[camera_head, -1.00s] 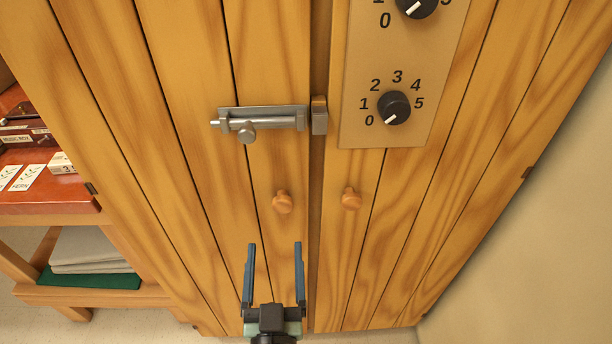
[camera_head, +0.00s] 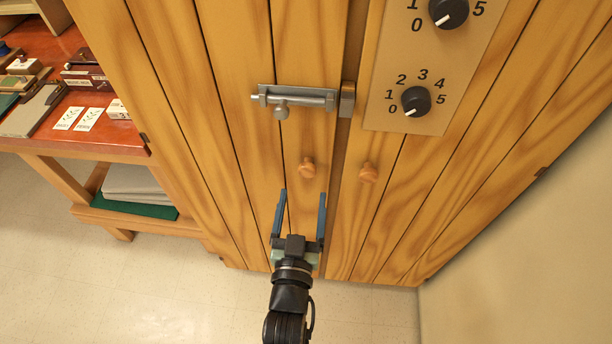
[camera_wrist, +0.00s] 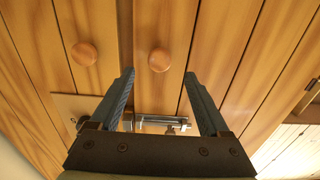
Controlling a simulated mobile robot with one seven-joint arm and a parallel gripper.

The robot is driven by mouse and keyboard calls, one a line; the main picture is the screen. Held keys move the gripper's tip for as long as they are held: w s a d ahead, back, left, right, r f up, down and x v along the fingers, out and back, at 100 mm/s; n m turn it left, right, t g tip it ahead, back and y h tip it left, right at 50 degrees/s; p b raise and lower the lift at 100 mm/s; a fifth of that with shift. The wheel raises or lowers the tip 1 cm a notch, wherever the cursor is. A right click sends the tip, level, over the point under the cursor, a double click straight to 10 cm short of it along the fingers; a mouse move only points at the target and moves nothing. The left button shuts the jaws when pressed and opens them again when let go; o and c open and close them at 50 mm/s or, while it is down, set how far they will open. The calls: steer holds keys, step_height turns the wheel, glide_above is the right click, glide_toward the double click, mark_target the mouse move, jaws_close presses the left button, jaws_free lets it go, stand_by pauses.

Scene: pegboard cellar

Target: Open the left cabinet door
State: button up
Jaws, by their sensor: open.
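The left cabinet door (camera_head: 235,150) is tall, of yellow-brown planks, and looks closed. Its round wooden knob (camera_head: 307,168) is near its right edge; in the wrist view the knob (camera_wrist: 159,60) shows upper middle. A grey metal bolt (camera_head: 297,97) is on this door above the knob. Its rod sticks out at the left end, and no rod shows across the small gap to the catch (camera_head: 347,99). My gripper (camera_head: 302,194) is open and empty, its blue fingers pointing up the picture just below the left knob. I cannot tell how far it is from the door.
The right door (camera_head: 400,200) has a similar knob (camera_head: 368,172) and a dial panel (camera_head: 420,85) above it. A red-topped table (camera_head: 75,125) with boxes and cards stands at the left. A pale wall (camera_head: 530,240) is at the right. Bare floor (camera_head: 150,290) lies in front.

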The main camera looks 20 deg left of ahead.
mark_target(307, 173)
steer(key=x, duration=0.5)
steer(key=shift+w, duration=0.4)
jaws_close()
stand_by(1.1)
